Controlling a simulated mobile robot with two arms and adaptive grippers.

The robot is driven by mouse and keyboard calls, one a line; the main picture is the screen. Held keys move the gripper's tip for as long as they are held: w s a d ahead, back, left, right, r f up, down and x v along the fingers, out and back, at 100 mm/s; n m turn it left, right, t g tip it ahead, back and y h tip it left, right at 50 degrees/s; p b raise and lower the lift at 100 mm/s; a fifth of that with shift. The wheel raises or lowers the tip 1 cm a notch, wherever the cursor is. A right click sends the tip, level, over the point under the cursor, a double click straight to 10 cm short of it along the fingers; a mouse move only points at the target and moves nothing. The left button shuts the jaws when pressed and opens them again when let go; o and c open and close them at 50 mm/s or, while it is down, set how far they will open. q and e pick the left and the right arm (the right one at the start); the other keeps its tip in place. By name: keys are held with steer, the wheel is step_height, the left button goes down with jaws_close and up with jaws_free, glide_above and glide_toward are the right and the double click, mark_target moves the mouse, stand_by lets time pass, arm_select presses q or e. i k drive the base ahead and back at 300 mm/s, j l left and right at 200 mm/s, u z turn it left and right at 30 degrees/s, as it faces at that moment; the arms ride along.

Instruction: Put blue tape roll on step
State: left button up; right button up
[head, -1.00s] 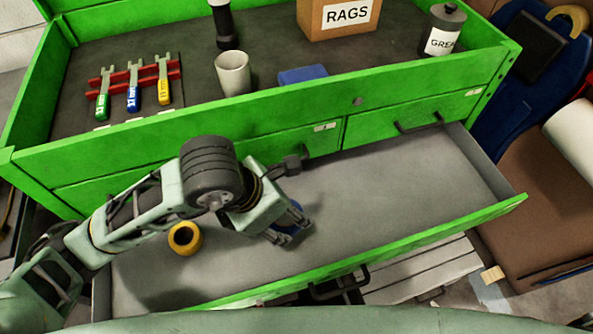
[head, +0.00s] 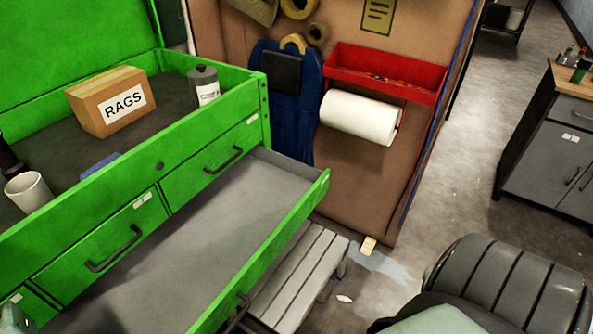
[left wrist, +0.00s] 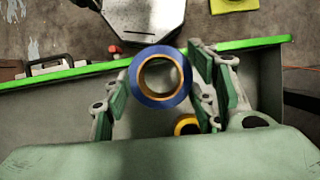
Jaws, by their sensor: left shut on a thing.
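The blue tape roll (left wrist: 160,103) is between the fingers of my left gripper (left wrist: 162,82) in the left wrist view. The gripper is shut on it, with one finger on each side and the roll's hole facing the camera. The roll appears over the front part of the open drawer. The step (head: 298,278) is a grey slatted bench on the floor in the head view, in front of the drawer's right end. Its near part is hidden by the drawer front.
The open drawer (head: 215,225) with a green front sticks out beside the step. A yellow tape roll (left wrist: 186,126) lies in it. A small wood block (head: 367,246) lies on the floor right of the step. The step's visible top is clear.

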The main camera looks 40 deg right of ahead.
mark_target(278, 293)
steer(key=l, duration=0.8)
steer(key=k+l, duration=0.1)
steer(key=l, duration=0.7)
